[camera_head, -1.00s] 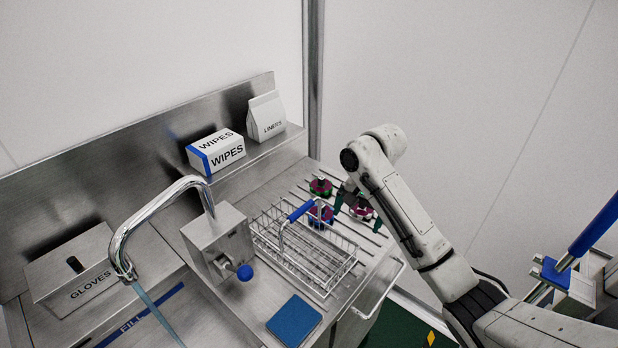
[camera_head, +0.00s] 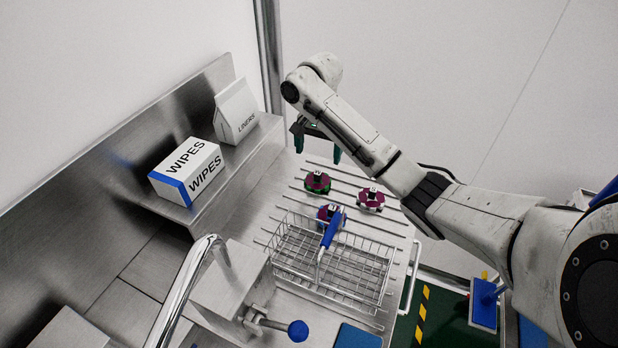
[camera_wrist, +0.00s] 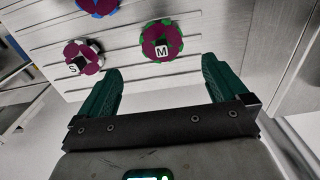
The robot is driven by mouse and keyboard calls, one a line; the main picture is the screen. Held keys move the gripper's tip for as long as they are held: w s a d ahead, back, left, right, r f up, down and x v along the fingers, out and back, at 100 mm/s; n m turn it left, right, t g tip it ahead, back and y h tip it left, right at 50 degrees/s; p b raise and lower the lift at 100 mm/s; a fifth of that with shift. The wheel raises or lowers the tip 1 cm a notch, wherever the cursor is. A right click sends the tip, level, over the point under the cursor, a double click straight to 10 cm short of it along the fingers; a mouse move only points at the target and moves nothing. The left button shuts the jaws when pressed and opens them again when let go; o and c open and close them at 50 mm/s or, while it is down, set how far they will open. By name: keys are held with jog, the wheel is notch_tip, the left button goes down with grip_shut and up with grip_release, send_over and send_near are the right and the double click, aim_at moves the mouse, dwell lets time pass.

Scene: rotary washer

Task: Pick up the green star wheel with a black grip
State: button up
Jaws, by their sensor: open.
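The green star wheel (camera_head: 317,182) lies on the slatted rack beyond the wire basket. It has a purple top, and its small black grip bears a white M label. It also shows in the wrist view (camera_wrist: 148,48), just beyond and between my fingertips. My gripper (camera_head: 318,152) is open and empty above the rack, a little behind the green wheel in the head view. Its two green fingers show in the wrist view (camera_wrist: 160,72), apart from the wheel.
A white star wheel (camera_head: 370,199) with a purple top lies to the right. A blue star wheel (camera_head: 329,212) lies nearer, by the wire basket (camera_head: 345,290) with its blue handle. A wipes box (camera_head: 187,172) and liners pack (camera_head: 236,112) stand on the left ledge.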

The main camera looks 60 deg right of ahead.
aim_at(318, 172)
notch_tip(318, 172, down, 3)
jog(key=shift+f+b, duration=0.1)
jog(key=shift+b, duration=0.7)
jog(key=shift+f+p, duration=0.35)
jog(key=shift+p, duration=0.05)
jog(key=shift+w+d+f+p, duration=0.15)
jog(key=shift+f+p, duration=0.1)
jog(key=shift+f, duration=1.35)
jog(key=shift+d+f+p, duration=0.15)
jog(key=shift+f+p, duration=0.05)
jog(key=shift+f, duration=1.4)
jog(key=c, duration=0.9)
jog(key=shift+r, duration=0.15)
